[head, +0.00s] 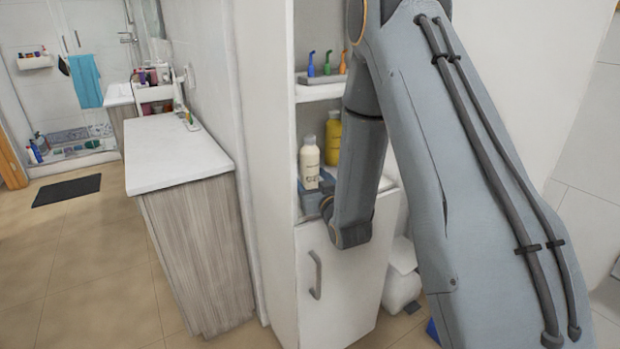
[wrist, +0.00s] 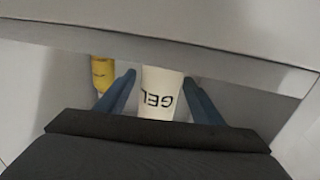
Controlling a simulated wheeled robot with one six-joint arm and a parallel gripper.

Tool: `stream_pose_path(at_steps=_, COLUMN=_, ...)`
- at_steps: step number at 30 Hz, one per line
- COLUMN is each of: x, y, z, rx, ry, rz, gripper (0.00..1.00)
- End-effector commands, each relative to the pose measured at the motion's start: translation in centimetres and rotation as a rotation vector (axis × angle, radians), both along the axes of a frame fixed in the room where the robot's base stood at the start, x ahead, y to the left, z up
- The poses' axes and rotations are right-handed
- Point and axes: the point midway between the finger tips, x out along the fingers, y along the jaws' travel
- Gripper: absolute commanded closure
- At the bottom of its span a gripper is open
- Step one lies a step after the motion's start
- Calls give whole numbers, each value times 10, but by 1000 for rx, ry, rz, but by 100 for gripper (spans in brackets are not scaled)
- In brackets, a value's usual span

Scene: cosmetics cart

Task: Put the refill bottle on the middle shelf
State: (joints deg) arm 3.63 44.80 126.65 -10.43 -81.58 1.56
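A narrow gap shows at the left finger; contact on the right is unclear. My gripper looks open around the bottle. In the head view my wrist hides most of the gripper. A yellow bottle (head: 333,138) stands behind; it also shows in the wrist view (wrist: 103,73).
The shelf above (head: 318,93) holds a grey tray with small blue, green and orange items. Its front edge (wrist: 160,42) crosses the wrist view close above the bottle. A closed door with a handle (head: 315,275) is below. A white counter (head: 170,155) stands left.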

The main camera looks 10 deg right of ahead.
Motion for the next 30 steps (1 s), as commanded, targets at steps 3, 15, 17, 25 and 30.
stream_pose_path(at_steps=3, x=0, y=0, z=0, rx=0, ry=0, rz=0, gripper=39)
stream_pose_path(at_steps=15, x=-19, y=-3, z=2, rx=0, ry=1, rz=-1, gripper=39)
stream_pose_path(at_steps=17, x=-31, y=-4, z=1, rx=0, ry=3, rz=-1, gripper=39)
stream_pose_path(at_steps=25, x=-86, y=-11, z=2, rx=1, ry=2, rz=-1, gripper=39)
stream_pose_path(at_steps=30, x=-109, y=-13, z=2, rx=0, ry=1, rz=-1, gripper=39)
